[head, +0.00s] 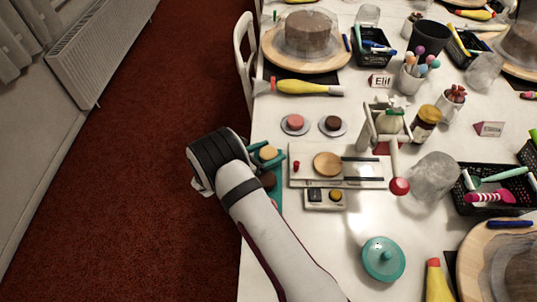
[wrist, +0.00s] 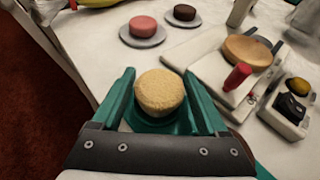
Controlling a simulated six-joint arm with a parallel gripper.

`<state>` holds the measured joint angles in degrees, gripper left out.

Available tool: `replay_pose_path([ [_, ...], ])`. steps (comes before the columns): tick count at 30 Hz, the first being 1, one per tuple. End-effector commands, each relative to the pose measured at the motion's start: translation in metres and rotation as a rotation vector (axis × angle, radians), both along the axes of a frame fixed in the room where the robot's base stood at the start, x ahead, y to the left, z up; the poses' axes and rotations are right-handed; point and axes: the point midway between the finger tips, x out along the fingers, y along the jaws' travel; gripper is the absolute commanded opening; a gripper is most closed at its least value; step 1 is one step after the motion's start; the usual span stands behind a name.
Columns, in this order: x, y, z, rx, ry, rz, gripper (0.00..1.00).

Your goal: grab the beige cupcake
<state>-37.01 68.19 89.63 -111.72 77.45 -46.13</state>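The beige cupcake (wrist: 160,91) is round and pale yellow. It sits over a teal surface between the two teal fingers of my gripper (wrist: 159,84) in the wrist view. The fingers are spread on either side of it, and contact cannot be made out. In the head view the cupcake (head: 268,153) shows at the table's left edge, at the end of my gripper (head: 263,154). A teal tray (head: 276,199) lies there, partly hidden by my arm.
A pink cupcake (head: 295,122) and a brown cupcake (head: 333,123) stand on small plates beyond. A scale-like device (head: 299,176) with a wooden disc is close on the right. A teal lid (head: 383,260) lies nearer. The red floor (head: 130,190) is left of the table.

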Motion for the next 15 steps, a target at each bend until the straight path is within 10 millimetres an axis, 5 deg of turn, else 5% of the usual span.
replay_pose_path([
  [1,0.0,0.0,0.0001,0.0,0.0,0.0,0.66],
  [10,-0.0002,0.0,0.0002,0.0,0.0,0.0,0.13],
  [15,-0.0001,0.0001,0.0003,0.001,-0.001,0.0,0.13],
])
